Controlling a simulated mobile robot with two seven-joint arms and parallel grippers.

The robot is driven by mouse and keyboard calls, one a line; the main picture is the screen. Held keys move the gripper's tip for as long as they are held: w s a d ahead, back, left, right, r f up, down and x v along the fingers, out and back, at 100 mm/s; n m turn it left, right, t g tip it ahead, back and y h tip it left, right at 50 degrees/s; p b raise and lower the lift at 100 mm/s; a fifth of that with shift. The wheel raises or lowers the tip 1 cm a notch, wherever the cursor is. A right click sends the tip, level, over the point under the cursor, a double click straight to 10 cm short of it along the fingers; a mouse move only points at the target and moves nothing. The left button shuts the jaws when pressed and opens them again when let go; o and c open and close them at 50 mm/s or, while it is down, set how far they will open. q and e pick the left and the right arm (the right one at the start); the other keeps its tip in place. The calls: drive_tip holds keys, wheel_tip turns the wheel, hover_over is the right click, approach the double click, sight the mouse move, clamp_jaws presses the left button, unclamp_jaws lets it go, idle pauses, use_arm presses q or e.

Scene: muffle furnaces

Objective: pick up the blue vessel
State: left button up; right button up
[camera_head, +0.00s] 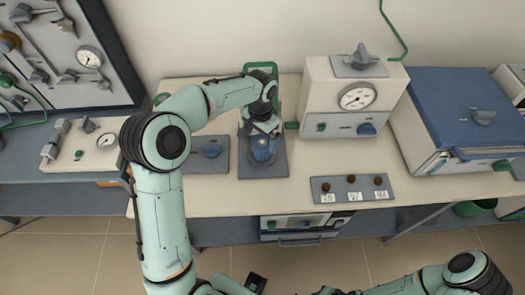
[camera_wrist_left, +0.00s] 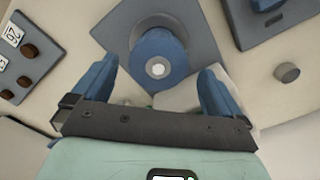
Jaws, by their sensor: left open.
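The blue vessel (camera_head: 261,149) stands on a dark grey base plate (camera_head: 264,171) on the bench, below my left gripper in the head view. In the left wrist view the vessel (camera_wrist_left: 159,62) is a round blue body with a pale spot at its centre, on the grey plate (camera_wrist_left: 203,38). My left gripper (camera_head: 264,130) is open above it. In the left wrist view its two blue fingers (camera_wrist_left: 158,85) are spread to either side of the vessel's near end, with gaps between.
A white box with a gauge (camera_head: 353,97) stands right of the vessel, and a blue-topped furnace (camera_head: 459,112) farther right. A panel with several dark knobs (camera_head: 352,188) lies in front. Another grey plate (camera_head: 205,155) with a blue part is left. Bare bench (camera_head: 240,199) lies in front.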

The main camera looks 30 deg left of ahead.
sight(262, 142)
use_arm(q)
drive_tip(key=f, duration=0.5)
drive_tip(key=shift+w+d+f, duration=0.1)
drive_tip(key=shift+w+f, duration=0.1)
drive_tip(key=shift+f, duration=0.15)
drive_tip(key=c, duration=1)
drive_tip(key=shift+r, duration=0.15)
drive_tip(key=c, duration=0.4)
drive_tip(key=shift+o, duration=0.2)
drive_tip(key=shift+r, duration=0.1)
